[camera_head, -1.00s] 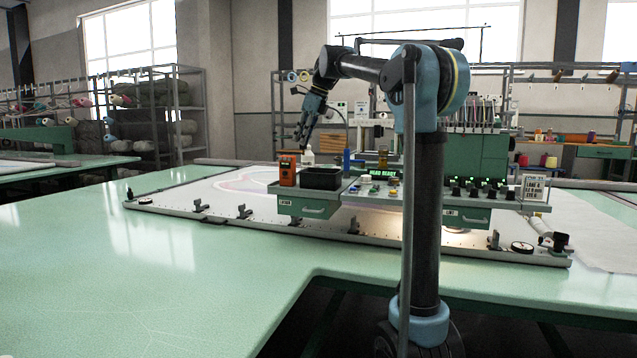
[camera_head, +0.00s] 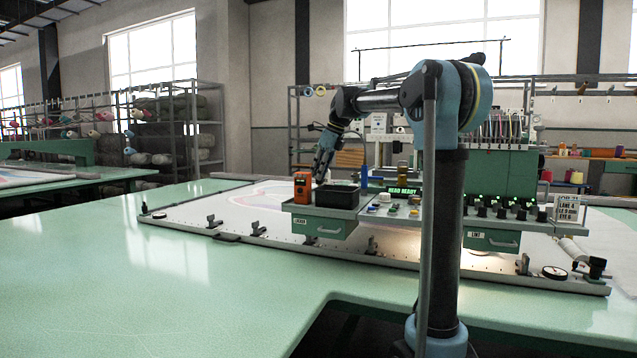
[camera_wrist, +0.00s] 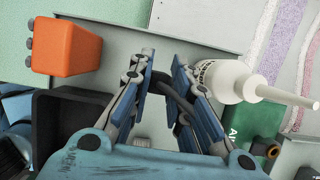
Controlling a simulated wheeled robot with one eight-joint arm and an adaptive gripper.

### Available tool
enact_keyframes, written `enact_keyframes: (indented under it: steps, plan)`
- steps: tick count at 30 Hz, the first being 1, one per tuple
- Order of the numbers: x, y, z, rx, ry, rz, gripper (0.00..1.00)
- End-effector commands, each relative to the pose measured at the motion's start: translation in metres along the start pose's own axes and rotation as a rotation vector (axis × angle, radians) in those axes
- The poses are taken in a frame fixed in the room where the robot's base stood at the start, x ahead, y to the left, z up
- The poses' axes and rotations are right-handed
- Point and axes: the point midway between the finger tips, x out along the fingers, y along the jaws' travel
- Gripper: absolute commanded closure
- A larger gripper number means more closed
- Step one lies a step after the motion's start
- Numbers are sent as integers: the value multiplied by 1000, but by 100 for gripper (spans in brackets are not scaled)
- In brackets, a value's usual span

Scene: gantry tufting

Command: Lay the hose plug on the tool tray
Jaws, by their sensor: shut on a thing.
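My gripper (camera_head: 320,176) is low over the left end of the grey tool tray (camera_head: 318,211), just behind the orange box and black bin. In the wrist view, my gripper (camera_wrist: 164,68) has its fingers on either side of a dark, curved, hose-like piece (camera_wrist: 175,97), which I take to be the hose plug. Its ends are partly hidden by the fingers. The grey tray surface (camera_wrist: 125,52) shows below and around the fingers. Whether the piece touches the tray, I cannot tell.
An orange box (camera_wrist: 66,47) and a black bin (camera_wrist: 45,130) stand left of the fingers. A white nozzle bottle (camera_wrist: 228,82) is close to the right finger. Small coloured parts and black knobs (camera_head: 482,210) fill the tray further right.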

Motion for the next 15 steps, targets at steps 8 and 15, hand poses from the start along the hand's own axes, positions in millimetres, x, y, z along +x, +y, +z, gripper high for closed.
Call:
enact_keyframes:
  steps: [8, 15]
  plan:
    - [26, 0, -12, 0, 0, 0, 100]
    - [27, 0, -12, 0, 0, 0, 100]
